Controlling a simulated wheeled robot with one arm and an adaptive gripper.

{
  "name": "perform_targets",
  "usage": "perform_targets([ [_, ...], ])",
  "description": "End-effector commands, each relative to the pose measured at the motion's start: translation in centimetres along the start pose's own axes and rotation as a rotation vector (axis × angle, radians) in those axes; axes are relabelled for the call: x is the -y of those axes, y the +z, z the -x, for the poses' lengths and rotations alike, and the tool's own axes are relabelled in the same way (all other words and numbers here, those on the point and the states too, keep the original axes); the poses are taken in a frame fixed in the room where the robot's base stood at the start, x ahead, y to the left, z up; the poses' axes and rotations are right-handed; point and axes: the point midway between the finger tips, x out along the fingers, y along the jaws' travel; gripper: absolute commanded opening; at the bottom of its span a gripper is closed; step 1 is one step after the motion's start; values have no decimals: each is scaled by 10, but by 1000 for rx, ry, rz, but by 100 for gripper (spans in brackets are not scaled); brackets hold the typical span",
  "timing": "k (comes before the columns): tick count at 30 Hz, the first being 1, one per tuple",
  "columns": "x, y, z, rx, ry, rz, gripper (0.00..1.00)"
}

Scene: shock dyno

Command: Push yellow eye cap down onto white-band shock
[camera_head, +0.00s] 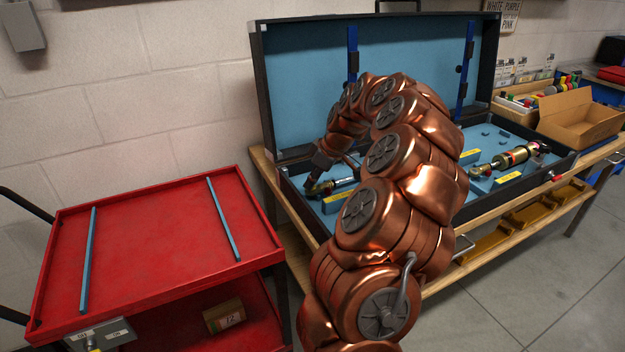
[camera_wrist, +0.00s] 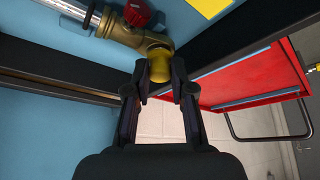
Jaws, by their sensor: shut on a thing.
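The yellow eye cap (camera_wrist: 158,73) is between my gripper's fingertips (camera_wrist: 160,84) in the wrist view, and my gripper is shut on it. The cap is at the end of a brass-coloured shock (camera_wrist: 118,30) with a red knob (camera_wrist: 138,12) and a silver shaft (camera_wrist: 70,9). I cannot tell how far the cap sits over the eye. In the camera_head view my gripper (camera_head: 314,178) reaches down at the left end of the shock (camera_head: 342,184), which lies in the open blue-lined case (camera_head: 285,190). A white band is not clear in either view.
A second shock (camera_head: 513,157) lies at the case's right side. A red cart (camera_head: 150,240) with two blue strips stands left of the bench. An open cardboard box (camera_head: 580,118) and a parts tray are behind right. The case's black rim (camera_wrist: 95,92) runs close beside my fingers.

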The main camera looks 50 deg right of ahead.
Motion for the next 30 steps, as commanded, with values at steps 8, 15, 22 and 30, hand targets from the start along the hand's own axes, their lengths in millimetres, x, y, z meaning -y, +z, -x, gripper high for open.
perform_targets([
  [8, 0, 2, -4, 0, 1, 0, 11],
  [15, 0, 2, -4, 0, 0, 0, 11],
  [22, 0, 2, -4, 0, 0, 0, 36],
  [30, 0, 2, -4, 0, 0, 0, 52],
])
